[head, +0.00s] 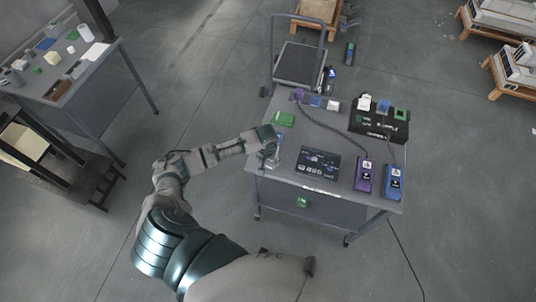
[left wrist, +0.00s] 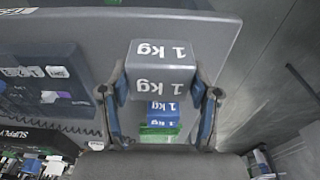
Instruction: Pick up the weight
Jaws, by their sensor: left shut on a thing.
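A grey weight (left wrist: 160,68) marked "1 kg" is between the fingers of my left gripper (left wrist: 160,94) in the left wrist view. The fingers are shut on its two sides. A blue block (left wrist: 160,112) marked "1 kg" and a green block (left wrist: 160,135) show beyond it, partly hidden. I cannot tell whether the grey weight touches the surface under it. In the head view my left gripper (head: 271,152) is over the left edge of the grey cart (head: 325,212). The weight is too small there to make out. My right gripper is not in view.
The cart also carries a dark panel (head: 318,163), a black supply box (head: 378,124), a purple device (head: 363,175), a blue device (head: 393,183) and a green item (head: 283,118). A side table (head: 95,95) with several objects stands at the left. Open floor lies between.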

